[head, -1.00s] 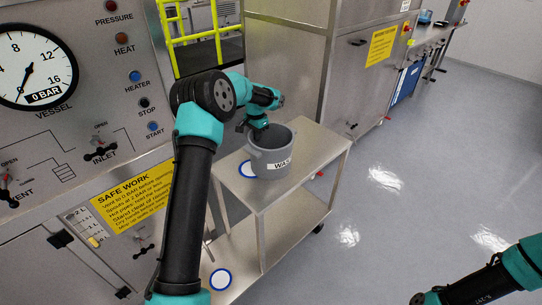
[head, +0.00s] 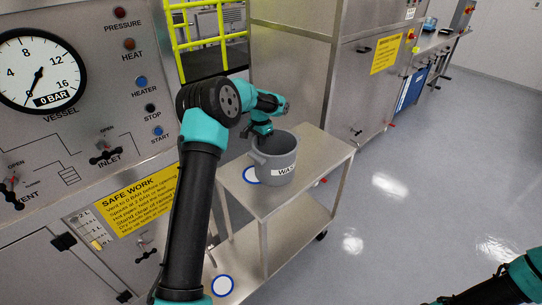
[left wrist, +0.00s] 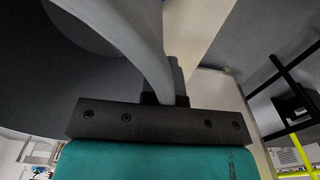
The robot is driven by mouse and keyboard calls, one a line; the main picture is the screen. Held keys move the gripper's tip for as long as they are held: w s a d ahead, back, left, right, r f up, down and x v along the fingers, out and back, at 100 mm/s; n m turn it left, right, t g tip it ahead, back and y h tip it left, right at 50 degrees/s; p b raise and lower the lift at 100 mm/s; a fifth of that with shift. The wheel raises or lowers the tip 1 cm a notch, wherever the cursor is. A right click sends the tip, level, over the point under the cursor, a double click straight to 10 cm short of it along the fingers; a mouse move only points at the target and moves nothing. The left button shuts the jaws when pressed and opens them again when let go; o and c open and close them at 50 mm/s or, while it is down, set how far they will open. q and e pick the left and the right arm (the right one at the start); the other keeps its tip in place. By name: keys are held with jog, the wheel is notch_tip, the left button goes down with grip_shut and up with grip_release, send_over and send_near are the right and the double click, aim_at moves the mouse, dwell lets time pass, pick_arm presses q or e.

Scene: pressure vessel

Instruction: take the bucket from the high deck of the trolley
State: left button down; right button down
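The grey bucket (head: 277,160), with a white label on its side, stands upright on the high deck (head: 318,152) of the trolley. It partly covers a blue-ringed white disc (head: 250,175) on that deck. My left gripper (head: 262,141) is at the bucket's far left rim in the head view. In the left wrist view the bucket's wall (left wrist: 115,35) runs down to the gripper's fingers (left wrist: 172,90), which are close together on it. The far finger is largely hidden. My right arm shows at the lower right; its gripper is out of the picture.
The low deck (head: 285,238) carries another blue-ringed disc (head: 222,285). The vessel panel (head: 75,130) with gauge and valve handles is close on the left. A steel cabinet (head: 290,75) stands behind the trolley. The floor (head: 420,190) to the right is clear.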

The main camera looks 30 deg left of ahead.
aim_at(262, 162)
pick_arm(q)
jog(key=shift+r, duration=0.15)
jog(key=shift+r, duration=1.5)
jog(key=s+d, duration=0.3)
jog(key=s, duration=0.1)
jog(key=s+d+r, duration=0.1)
jog(key=s+d, duration=0.2)
jog(key=s, duration=0.2)
jog(key=s+d, duration=0.3)
jog(key=s, duration=0.1)
jog(key=shift+s+r, duration=0.15)
jog(key=shift+r, duration=0.2)
